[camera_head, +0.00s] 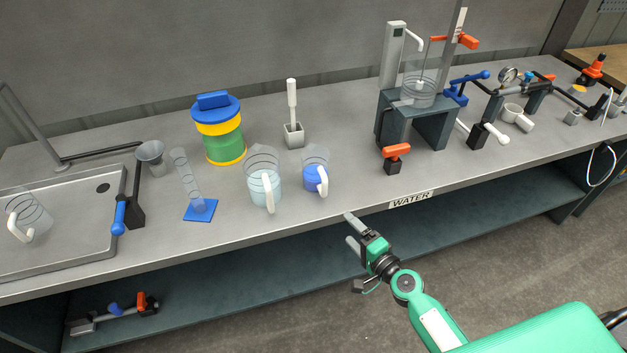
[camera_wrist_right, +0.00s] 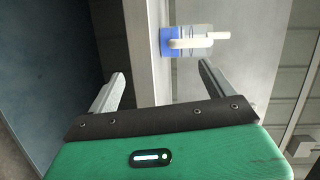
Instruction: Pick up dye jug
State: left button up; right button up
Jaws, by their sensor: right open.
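The dye jug (camera_head: 315,177) is a small clear jug with blue liquid and a white handle. It stands upright near the front edge of the bench, right of a larger jug. In the right wrist view the dye jug (camera_wrist_right: 166,41) shows ahead, beyond the fingertips, its white handle towards me. My right gripper (camera_head: 350,229) is open and empty, in front of the bench edge, to the right of and nearer than the jug, apart from it. It also shows in the right wrist view (camera_wrist_right: 160,80) with its fingers spread. My left gripper is not in view.
A larger jug (camera_head: 263,187) with pale liquid stands close left of the dye jug. A measuring cylinder (camera_head: 185,180) on a blue base and a yellow-green container (camera_head: 222,140) are further left. A grey stand (camera_head: 430,128) is to the right. The bench's front edge lies by my gripper.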

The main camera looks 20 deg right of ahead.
jog(key=t, duration=0.1)
send_near(326, 190)
jog(key=shift+m+y, duration=0.3)
jog(key=p+x, duration=0.1)
jog(key=x, duration=0.4)
jog(key=shift+w+a+p, duration=0.15)
jog(key=shift+a+p, duration=0.1)
jog(key=shift+p, duration=0.15)
jog(key=shift+w+a+f, duration=0.1)
jog(key=shift+w+a, duration=0.15)
jog(key=shift+w, duration=0.45)
jog(key=x, duration=0.2)
jog(key=p+x, duration=0.1)
jog(key=x, duration=0.1)
jog(key=shift+w+d, duration=0.2)
jog(key=shift+d, duration=0.1)
jog(key=shift+w+a, duration=0.15)
jog(key=shift+w, duration=0.15)
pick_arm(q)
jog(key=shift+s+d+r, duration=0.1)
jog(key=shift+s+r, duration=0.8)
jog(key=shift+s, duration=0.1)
pick_arm(e)
jog(key=c, duration=1)
jog(key=shift+o, duration=0.2)
